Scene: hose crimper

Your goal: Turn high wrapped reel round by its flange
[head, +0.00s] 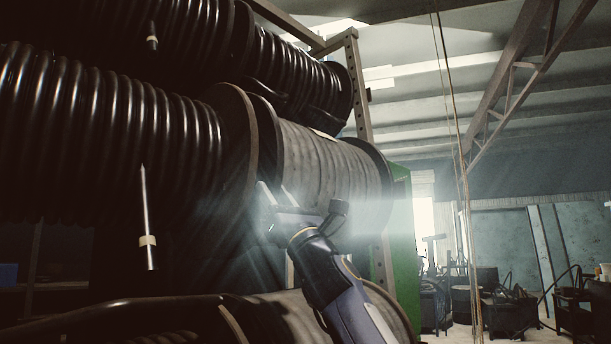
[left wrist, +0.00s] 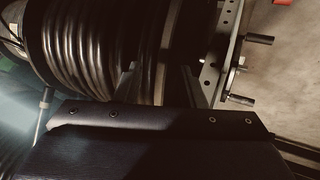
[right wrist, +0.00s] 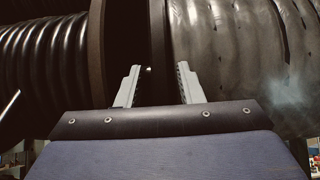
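The high wrapped reel (head: 330,175) is a grey, wrapped roll in the middle of the head view, on the rack's upper level. Its near flange (head: 266,135) is a dark disc beside the brown flange of the black hose reel. My right gripper (head: 272,208) is at the lower front of these flanges. In the right wrist view, its two fingers (right wrist: 159,72) are spread apart, with the wrapped reel's dark flange edge (right wrist: 157,35) between their lines; contact is not clear. My left gripper (left wrist: 158,78) shows only in its wrist view, fingers apart and dim, before a dark reel.
Black ribbed hose reels (head: 100,125) fill the left and top of the head view. A perforated rack post (head: 358,85) and a green panel (head: 404,255) stand beyond the wrapped reel. Another reel (head: 375,310) lies below. Hanging cords and open floor are at right.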

